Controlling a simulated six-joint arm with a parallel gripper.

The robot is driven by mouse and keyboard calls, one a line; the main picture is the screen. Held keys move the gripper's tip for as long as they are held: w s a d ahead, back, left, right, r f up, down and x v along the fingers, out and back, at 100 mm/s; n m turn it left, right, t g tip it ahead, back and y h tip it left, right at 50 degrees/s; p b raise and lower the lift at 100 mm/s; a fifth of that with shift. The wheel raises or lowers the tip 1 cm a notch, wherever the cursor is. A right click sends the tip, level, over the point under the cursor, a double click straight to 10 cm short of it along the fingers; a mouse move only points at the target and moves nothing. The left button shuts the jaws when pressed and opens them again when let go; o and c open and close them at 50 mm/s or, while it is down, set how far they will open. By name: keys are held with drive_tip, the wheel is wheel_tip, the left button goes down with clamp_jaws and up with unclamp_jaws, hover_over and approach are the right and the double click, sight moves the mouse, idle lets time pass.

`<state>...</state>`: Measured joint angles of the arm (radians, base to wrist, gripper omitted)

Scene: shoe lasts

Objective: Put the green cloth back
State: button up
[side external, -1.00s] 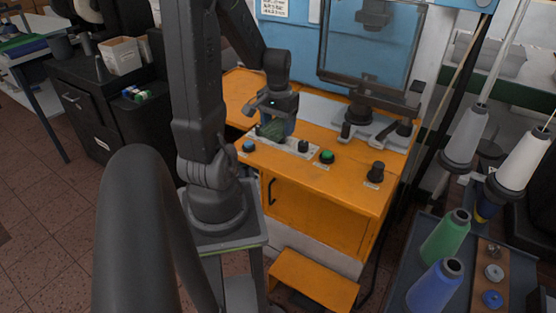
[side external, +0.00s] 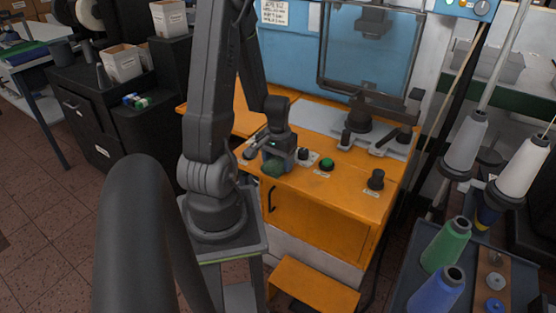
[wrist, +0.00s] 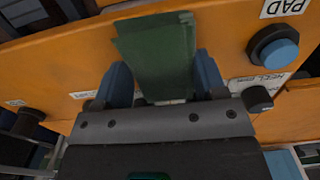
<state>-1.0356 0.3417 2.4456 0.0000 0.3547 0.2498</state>
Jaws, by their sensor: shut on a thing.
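The green cloth (side external: 273,168) is held in my gripper (side external: 277,157), above the front part of the orange bench. In the wrist view the cloth (wrist: 158,52) is a folded dark green piece standing between the two blue-grey fingers of my gripper (wrist: 163,78). The fingers are shut on it and its outer end sticks out beyond them. In the side view my gripper hides part of the pale control strip. I cannot tell whether the cloth touches the bench.
The orange bench (side external: 345,185) carries a green button (side external: 326,164), a black knob (side external: 376,180) and a smaller knob (side external: 303,153) close to my gripper. A blue button (wrist: 278,52) shows near the PAD label. A clamp-like fixture (side external: 358,118) stands behind.

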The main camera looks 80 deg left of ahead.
sight(279, 161)
drive_tip(key=shift+f, duration=0.15)
drive_tip(key=o, duration=0.9)
wheel_tip(279, 161, up, 12)
drive_tip(key=w+d+r+m+t, duration=0.1)
drive_tip(key=w+d+r+m, duration=0.15)
drive_tip(key=d, duration=0.25)
drive_tip(key=w+d+r+m+t+y, duration=0.1)
drive_tip(key=d+r, duration=0.2)
drive_tip(key=d, duration=0.2)
drive_tip(key=w+d+r+m+t, duration=0.1)
drive_tip(key=w+d+r+m, duration=0.1)
drive_tip(key=d+r, duration=0.15)
drive_tip(key=s+d+r+m+t, duration=0.1)
drive_tip(key=d, duration=0.5)
drive_tip(key=s+d+r+m+t+h, duration=0.1)
drive_tip(key=s+d+r+m, duration=0.1)
drive_tip(key=d, duration=0.4)
drive_tip(key=shift+d+r+t, duration=0.15)
drive_tip(key=shift+r+t, duration=0.1)
drive_tip(key=shift+t, duration=0.05)
drive_tip(key=shift+s+m, duration=0.1)
drive_tip(key=shift+m, duration=0.15)
